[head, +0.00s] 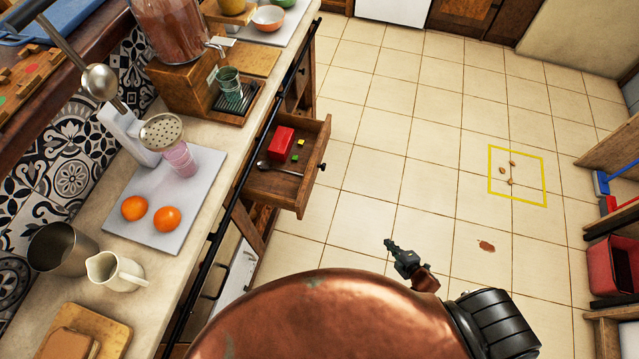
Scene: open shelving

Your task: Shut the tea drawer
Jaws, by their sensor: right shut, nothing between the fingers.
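The tea drawer (270,190) is a wooden drawer that stands open, pulled out to the right from under the counter. A dark round knob (322,167) is on its front. Inside lie a red box (282,144), a spoon (279,169) and small yellow and green pieces. My right gripper (393,246) is shut and empty, over the floor to the lower right of the drawer, apart from it. My left gripper is not in view.
The counter (208,139) holds a drinks dispenser, a grey board (165,197) with two oranges, a metal cup and a white jug (115,272). A dark rail runs along its edge. Open floor lies right of the drawer; shelving (612,147) stands at far right.

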